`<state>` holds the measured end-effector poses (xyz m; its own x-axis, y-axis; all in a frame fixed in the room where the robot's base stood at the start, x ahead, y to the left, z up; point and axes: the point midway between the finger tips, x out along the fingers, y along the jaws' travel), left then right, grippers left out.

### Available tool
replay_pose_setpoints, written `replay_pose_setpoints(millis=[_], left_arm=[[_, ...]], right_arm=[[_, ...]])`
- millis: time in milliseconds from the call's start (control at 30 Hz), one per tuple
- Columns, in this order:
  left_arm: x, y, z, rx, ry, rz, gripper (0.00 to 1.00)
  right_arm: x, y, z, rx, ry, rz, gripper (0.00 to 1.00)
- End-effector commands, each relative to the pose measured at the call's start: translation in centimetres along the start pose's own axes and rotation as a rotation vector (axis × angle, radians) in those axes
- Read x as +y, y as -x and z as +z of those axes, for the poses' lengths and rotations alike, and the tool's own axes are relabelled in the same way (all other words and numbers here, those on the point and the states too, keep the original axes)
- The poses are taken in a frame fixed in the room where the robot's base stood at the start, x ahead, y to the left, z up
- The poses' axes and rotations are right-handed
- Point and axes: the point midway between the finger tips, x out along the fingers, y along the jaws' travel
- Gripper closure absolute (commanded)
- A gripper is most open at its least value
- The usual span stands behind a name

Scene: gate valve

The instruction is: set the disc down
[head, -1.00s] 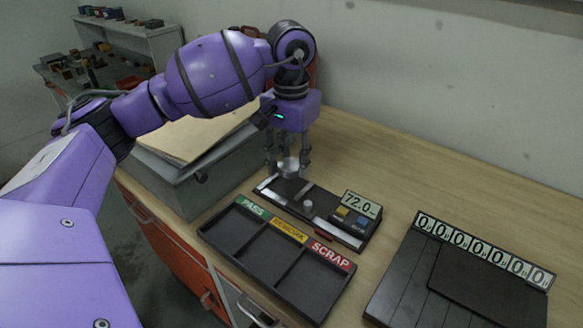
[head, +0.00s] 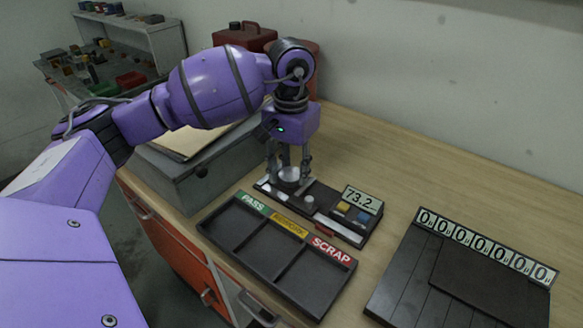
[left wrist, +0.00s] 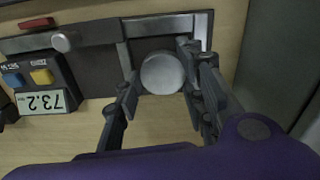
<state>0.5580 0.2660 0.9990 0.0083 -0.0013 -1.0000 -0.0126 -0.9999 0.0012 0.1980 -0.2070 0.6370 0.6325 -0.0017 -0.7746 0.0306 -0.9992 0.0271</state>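The round, pale metal disc (head: 289,174) is between the fingers of my left gripper (head: 289,178), low over the far-left end of the dark measuring stand (head: 325,208). In the left wrist view the disc (left wrist: 162,73) appears over the stand's dark bay, with one finger of my left gripper (left wrist: 160,82) on each side. The fingers look closed on it, though a thin gap may show at the left finger. Whether the disc touches the stand is not clear. The stand's display (head: 362,199) reads 73.2. My right gripper is not in view.
A black tray (head: 246,243) with PASS, REWORK and SCRAP sections lies in front of the stand. A black counter board (head: 400,278) showing zeros is at the right. A grey box (head: 180,178) stands left of the gripper. Bare wood lies behind the stand.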

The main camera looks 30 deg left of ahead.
Motion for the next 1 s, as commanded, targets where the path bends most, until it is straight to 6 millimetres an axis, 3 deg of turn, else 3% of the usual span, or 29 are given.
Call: replay_pose_setpoints(millis=[100,533,633,1000], left_arm=[[0.0,-0.6,0.2,-0.011,0.0,-0.003,0.46],[0.0,0.0,0.2,-0.01,0.0,-0.002,0.46],[0.0,1.6,0.1,-0.003,0.001,-0.001,0.46],[0.0,9.2,0.0,-0.005,0.0,-0.002,0.46]], right_arm=[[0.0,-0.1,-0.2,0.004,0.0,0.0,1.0],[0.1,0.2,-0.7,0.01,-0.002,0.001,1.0],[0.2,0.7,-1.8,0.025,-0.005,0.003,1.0],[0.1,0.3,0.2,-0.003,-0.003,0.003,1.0]])
